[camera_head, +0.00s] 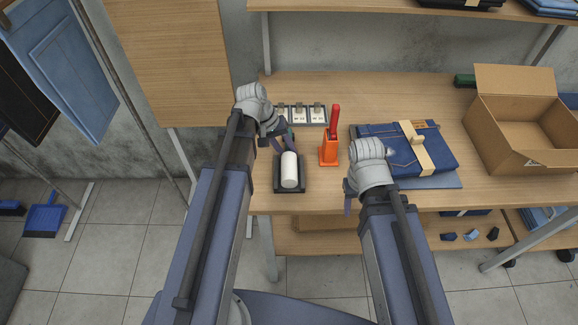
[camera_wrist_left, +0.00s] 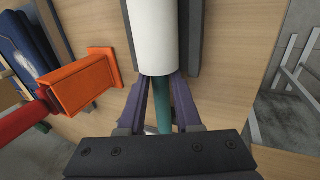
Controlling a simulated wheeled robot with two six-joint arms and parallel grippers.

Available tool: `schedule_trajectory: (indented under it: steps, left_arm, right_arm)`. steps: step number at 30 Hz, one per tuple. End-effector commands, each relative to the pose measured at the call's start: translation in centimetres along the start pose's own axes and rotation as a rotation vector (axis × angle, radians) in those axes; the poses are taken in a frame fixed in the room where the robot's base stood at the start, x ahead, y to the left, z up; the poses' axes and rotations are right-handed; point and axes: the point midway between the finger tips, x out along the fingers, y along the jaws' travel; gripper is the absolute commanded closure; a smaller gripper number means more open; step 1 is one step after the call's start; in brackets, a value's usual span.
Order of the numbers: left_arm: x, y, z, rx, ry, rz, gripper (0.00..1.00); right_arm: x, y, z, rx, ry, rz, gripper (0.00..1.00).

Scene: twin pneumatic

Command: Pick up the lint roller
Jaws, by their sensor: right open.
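The lint roller, a white cylinder (camera_head: 289,170) with a teal handle, lies on a dark tray (camera_head: 302,187) at the table's front. In the left wrist view its white roll (camera_wrist_left: 157,35) is at the top and its teal handle (camera_wrist_left: 162,105) runs down between the purple fingers of my left gripper (camera_wrist_left: 163,85). In the head view my left gripper (camera_head: 285,141) is at the handle, behind the roll. The fingers are on both sides of the handle; whether they press on it I cannot tell. My right gripper (camera_head: 348,200) is open, apart from the roller, near the front edge.
An orange holder with a red handle (camera_head: 330,150) stands just right of the tray. Folded blue clothing (camera_head: 440,150) and an open cardboard box (camera_head: 500,135) are further right. A panel of switch-like pieces (camera_head: 310,115) lies behind. A shelf (camera_head: 380,8) hangs above.

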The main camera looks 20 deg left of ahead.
Motion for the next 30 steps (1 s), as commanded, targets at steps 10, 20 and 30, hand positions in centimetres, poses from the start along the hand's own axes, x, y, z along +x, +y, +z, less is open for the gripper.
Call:
schedule_trajectory:
  steps: [10,20,30]
  left_arm:
    - [0.0,-0.01,0.01,0.0,0.0,0.0,1.0]
    - [0.0,0.0,0.02,0.0,-0.001,0.0,1.0]
    - [-0.57,0.23,0.02,0.0,-0.001,0.0,1.0]
  right_arm:
    - [0.0,0.0,0.0,0.0,0.0,0.0,0.5]
    - [0.0,0.0,0.0,0.0,0.0,0.0,0.5]
    - [-0.61,0.06,0.04,0.0,0.0,0.0,0.5]
